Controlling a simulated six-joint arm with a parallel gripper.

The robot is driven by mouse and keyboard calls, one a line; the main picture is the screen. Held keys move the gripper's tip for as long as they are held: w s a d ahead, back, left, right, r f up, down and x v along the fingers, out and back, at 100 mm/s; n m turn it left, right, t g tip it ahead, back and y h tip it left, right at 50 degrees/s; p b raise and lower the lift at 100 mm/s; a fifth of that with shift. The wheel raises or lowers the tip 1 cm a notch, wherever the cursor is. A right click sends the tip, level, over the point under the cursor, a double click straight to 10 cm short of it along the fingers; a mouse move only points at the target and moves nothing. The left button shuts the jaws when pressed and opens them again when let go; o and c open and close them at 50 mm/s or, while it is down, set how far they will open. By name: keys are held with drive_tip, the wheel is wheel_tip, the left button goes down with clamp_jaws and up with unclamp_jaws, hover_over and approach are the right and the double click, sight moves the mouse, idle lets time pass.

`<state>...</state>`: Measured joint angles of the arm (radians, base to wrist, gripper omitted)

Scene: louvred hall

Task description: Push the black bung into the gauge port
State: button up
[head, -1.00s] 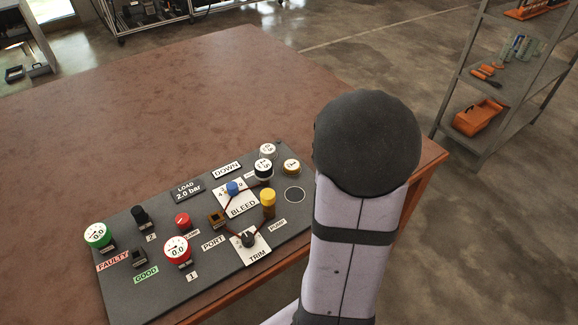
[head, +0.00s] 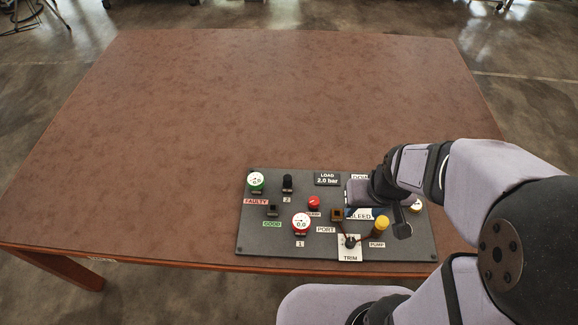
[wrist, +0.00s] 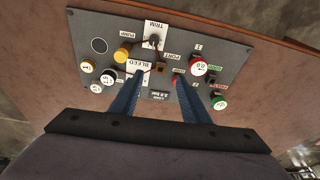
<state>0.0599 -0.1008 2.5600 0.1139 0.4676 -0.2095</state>
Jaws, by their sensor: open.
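A black upright bung (head: 287,181) stands on the panel at the label 2, between the green-ringed gauge and the red knob in the head view. The port (head: 337,214) is a small brown square block with a dark top, beside the PORT label; it also shows in the wrist view (wrist: 161,67). My gripper (wrist: 160,78) is open and empty, its two blue fingers apart above the panel, pointing towards the port area. The bung is not clear in the wrist view.
The dark panel (head: 262,232) lies near the table's front edge. It carries a green-ringed gauge (head: 256,181), a red-ringed gauge (head: 301,223), a red knob (head: 314,202), a yellow knob (head: 381,223) and a TRIM knob (head: 350,242). The table (head: 250,100) behind is clear.

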drive_tip(key=s+r+g+p, duration=0.2)
drive_tip(key=s+r+p, duration=0.25)
drive_tip(key=r, duration=0.25)
drive_tip(key=n+b, duration=0.8)
drive_tip(key=b, duration=0.3)
hover_over(288, 178)
drive_tip(key=shift+g, duration=0.3)
wheel_tip(288, 178, down, 19)
drive_tip(key=shift+a+f, duration=0.15)
drive_tip(key=shift+f+b, duration=3)
drive_tip(key=shift+f, duration=1.95)
